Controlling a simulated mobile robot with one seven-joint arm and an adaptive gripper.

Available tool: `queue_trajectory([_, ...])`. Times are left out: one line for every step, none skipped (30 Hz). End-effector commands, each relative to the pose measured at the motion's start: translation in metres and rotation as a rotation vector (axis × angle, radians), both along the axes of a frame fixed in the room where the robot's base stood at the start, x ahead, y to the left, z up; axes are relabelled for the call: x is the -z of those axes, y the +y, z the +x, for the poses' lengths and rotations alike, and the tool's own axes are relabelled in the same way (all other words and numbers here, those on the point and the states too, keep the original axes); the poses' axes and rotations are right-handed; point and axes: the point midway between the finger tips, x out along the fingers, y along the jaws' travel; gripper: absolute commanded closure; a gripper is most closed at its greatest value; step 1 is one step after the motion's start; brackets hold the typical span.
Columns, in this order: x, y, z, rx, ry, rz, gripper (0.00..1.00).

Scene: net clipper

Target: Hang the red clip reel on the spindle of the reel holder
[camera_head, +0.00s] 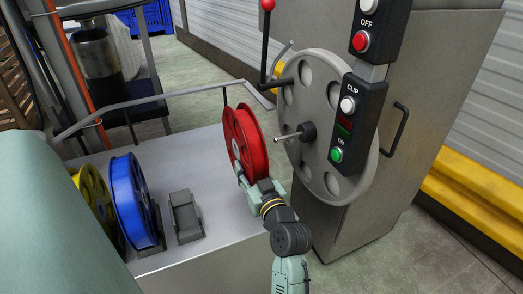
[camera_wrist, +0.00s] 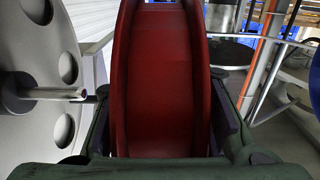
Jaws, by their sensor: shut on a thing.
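The red clip reel (camera_head: 245,142) is upright, gripped at its lower edge by my gripper (camera_head: 243,180). In the wrist view the red reel (camera_wrist: 160,85) fills the middle, between the two dark fingers of my gripper (camera_wrist: 160,120). The spindle (camera_head: 292,136) is a short metal rod that sticks out to the left from the hub of the grey round reel holder (camera_head: 330,170). The reel is to the left of the spindle tip and apart from it. In the wrist view the spindle (camera_wrist: 60,94) points right towards the reel, with its tip close to the finger.
A blue reel (camera_head: 135,200) and a yellow reel (camera_head: 94,197) stand on the metal table (camera_head: 190,152), next to an empty grey stand (camera_head: 185,216). A bent metal rail (camera_head: 170,96) runs behind the red reel. A control panel (camera_head: 350,120) hangs in front of the holder disc.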

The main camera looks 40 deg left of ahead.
Motion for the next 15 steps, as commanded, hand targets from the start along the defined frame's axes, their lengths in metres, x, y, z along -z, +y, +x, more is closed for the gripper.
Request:
queue_trajectory([-0.002, 0.002, -0.003, -0.002, -0.001, 0.003, 1.0])
queue_trajectory([-0.002, 0.002, -0.004, -0.002, -0.001, 0.003, 1.0])
queue_trajectory([-0.002, 0.003, -0.005, -0.003, -0.001, 0.003, 1.0])
queue_trajectory([-0.002, 0.003, -0.006, -0.003, -0.001, 0.003, 1.0])
queue_trajectory([-0.001, 0.004, -0.006, -0.003, -0.001, 0.003, 1.0])
queue_trajectory([-0.001, 0.004, -0.006, -0.003, -0.002, 0.002, 1.0])
queue_trajectory([-0.001, 0.004, -0.006, -0.003, -0.002, 0.002, 1.0])
queue_trajectory([-0.001, 0.003, -0.005, -0.003, -0.002, 0.002, 1.0])
queue_trajectory([-0.001, 0.003, -0.004, -0.002, -0.002, 0.002, 1.0])
queue_trajectory([-0.001, 0.002, -0.002, -0.002, -0.002, 0.002, 1.0])
queue_trajectory([0.0, 0.002, -0.001, -0.001, -0.002, 0.002, 1.0])
queue_trajectory([0.0, 0.001, 0.001, -0.001, -0.002, 0.002, 1.0])
queue_trajectory([0.0, 0.0, 0.003, 0.0, -0.002, 0.002, 1.0])
queue_trajectory([0.0, 0.0, 0.004, -0.001, -0.002, 0.002, 1.0])
queue_trajectory([0.001, -0.001, 0.006, -0.001, -0.002, 0.002, 1.0])
